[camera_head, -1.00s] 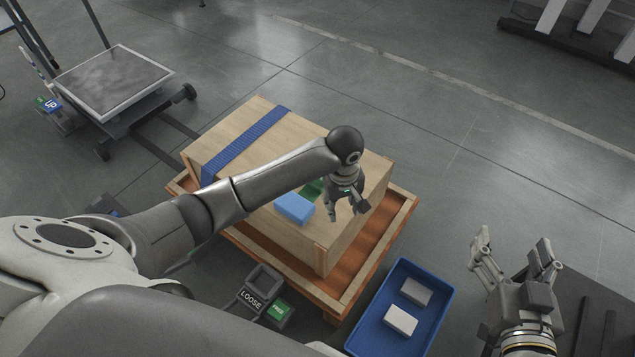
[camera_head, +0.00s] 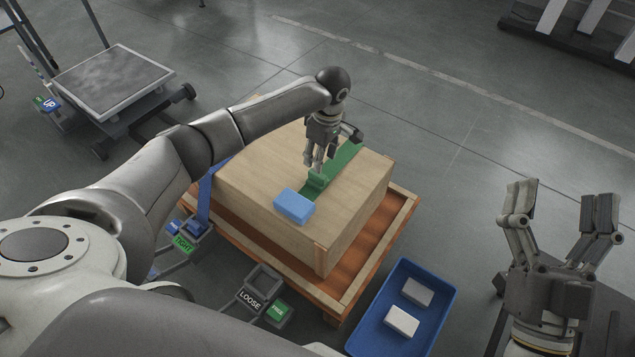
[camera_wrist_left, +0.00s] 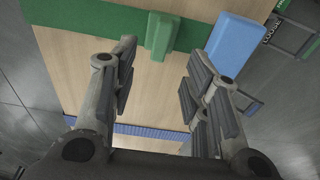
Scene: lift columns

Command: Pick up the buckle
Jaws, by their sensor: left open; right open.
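A green strap (camera_head: 345,158) runs across the top of the wooden crate (camera_head: 250,175). A raised green block, which looks like the buckle (camera_head: 317,182), sits on it; it also shows in the left wrist view (camera_wrist_left: 161,36). A light blue block (camera_head: 294,206) lies beside it, also seen in the left wrist view (camera_wrist_left: 235,42). My left gripper (camera_head: 314,170) is open and empty above the crate, close to the buckle. In the left wrist view the buckle lies just beyond the gap between its fingers (camera_wrist_left: 165,55). My right gripper (camera_head: 558,207) is open and empty at the right.
The crate stands on an orange-brown pallet (camera_head: 372,250). A blue tray (camera_head: 440,310) with two pale blocks is at front right. Small posts with labels, including LOOSE (camera_head: 252,298) and TIGHT (camera_head: 184,244), stand in front. A lift platform (camera_head: 115,75) is back left.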

